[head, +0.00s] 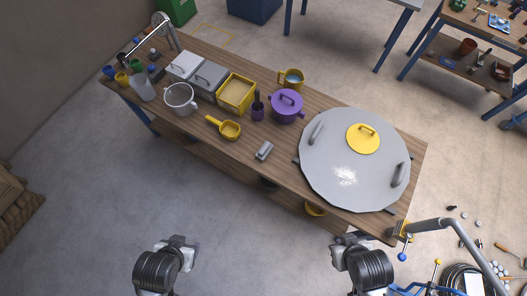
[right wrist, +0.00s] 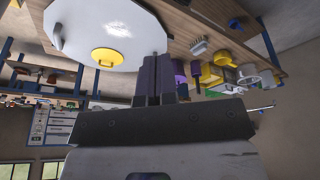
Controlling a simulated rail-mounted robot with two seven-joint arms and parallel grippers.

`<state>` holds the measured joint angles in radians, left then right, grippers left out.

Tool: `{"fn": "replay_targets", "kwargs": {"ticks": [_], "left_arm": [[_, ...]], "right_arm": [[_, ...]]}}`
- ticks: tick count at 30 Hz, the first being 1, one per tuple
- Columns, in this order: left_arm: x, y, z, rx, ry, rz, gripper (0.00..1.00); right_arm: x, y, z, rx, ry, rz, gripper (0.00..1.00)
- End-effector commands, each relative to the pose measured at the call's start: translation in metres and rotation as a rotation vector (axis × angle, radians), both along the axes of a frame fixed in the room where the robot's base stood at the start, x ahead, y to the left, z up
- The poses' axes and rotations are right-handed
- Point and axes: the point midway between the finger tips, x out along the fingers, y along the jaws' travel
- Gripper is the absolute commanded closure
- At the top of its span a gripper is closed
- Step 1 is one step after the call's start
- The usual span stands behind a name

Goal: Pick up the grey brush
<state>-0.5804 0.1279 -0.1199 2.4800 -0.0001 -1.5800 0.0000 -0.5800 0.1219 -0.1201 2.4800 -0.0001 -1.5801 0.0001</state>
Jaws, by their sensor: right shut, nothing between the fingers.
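The grey brush (head: 264,150) lies on the wooden workbench (head: 215,139), near its front edge, left of the big grey lid. It also shows in the right wrist view (right wrist: 199,46), with pale bristles. My right gripper (head: 351,238) is in front of the bench, to the right of the brush and well apart from it. In the right wrist view its fingers (right wrist: 161,78) are together with nothing between them. My left gripper (head: 180,239) is at the lower left, over the floor and apart from the brush; its fingers are too small to read.
The large grey lid (head: 330,180) with a yellow centre cover (head: 362,139) fills the bench's right end. Bare wood surrounds the brush. A bent metal pipe (head: 440,224) rises at the right.

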Motion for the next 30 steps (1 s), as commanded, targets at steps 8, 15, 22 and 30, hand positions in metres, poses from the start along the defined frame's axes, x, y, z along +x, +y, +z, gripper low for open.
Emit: {"fn": "replay_targets", "kwargs": {"ticks": [8, 15, 22, 30], "left_arm": [[0.0001, -0.0003, 0.0, -0.001, -0.001, 0.001, 0.41], [0.0003, -0.0026, 0.0002, -0.009, -0.001, 0.005, 0.41], [0.0004, -0.004, 0.0004, -0.014, -0.001, 0.009, 0.41], [0.0004, -0.0032, 0.0003, -0.011, 0.0, 0.007, 0.41]], "right_arm": [[0.0002, 0.0018, 0.0001, 0.007, 0.0, -0.004, 1.0], [0.0003, 0.0018, 0.0001, 0.007, 0.0, -0.004, 0.88], [0.0002, 0.0011, 0.0001, 0.004, 0.0, -0.003, 0.66], [0.0001, -0.0012, 0.0, -0.004, -0.001, 0.003, 0.4]]}}
